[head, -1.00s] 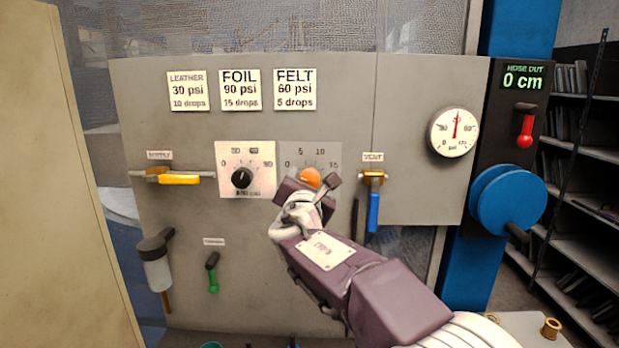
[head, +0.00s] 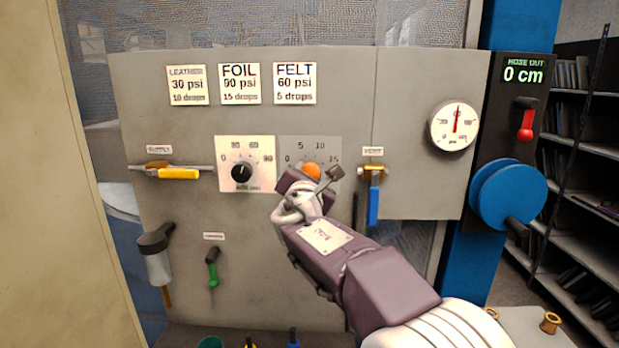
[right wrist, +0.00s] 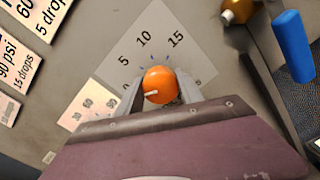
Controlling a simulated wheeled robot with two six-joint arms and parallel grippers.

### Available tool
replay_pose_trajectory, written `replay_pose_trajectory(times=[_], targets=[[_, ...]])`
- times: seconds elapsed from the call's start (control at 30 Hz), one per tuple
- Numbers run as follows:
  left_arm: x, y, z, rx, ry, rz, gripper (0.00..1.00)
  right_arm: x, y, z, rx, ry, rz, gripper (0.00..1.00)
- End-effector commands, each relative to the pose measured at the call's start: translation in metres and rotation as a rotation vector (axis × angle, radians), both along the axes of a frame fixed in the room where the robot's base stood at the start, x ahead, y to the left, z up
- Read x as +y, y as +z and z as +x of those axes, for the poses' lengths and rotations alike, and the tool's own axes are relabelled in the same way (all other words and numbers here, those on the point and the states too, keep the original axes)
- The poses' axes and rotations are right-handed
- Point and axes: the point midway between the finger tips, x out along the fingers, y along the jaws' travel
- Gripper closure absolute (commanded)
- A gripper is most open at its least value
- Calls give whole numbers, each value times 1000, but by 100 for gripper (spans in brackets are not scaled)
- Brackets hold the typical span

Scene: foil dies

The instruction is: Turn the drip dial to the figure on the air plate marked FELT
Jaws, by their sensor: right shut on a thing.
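The orange drip dial (head: 311,170) sits on a grey scale plate (head: 330,185) marked 0, 5, 10 and 15. My right gripper (right wrist: 160,92) is shut on the dial (right wrist: 160,80), with one finger on each side of it. In the right wrist view the dial's white pointer mark points left and slightly down, towards the 0 end of the scale. The air plate marked FELT (head: 295,83) reads 60 psi and 5 drops. My gripper partly hides the dial in the head view. My left gripper is not in view.
A black dial (head: 241,172) sits just left of the drip dial. A yellow supply lever (head: 179,174) is further left, and a blue vent lever (head: 374,205) hangs close to the right. The LEATHER (head: 187,85) and FOIL (head: 239,84) plates are beside FELT. The gauge (head: 455,127) reads mid-scale.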

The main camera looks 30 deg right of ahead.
Motion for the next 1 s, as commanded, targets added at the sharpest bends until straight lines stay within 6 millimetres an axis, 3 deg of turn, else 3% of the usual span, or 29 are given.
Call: replay_pose_trajectory(times=[0.5, 1.0], targets=[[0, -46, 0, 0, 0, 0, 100, 0, -4, 0, -216, -1, 351, 97], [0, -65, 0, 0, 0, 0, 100, -1, -3, 0, -351, -2, 576, 97]])
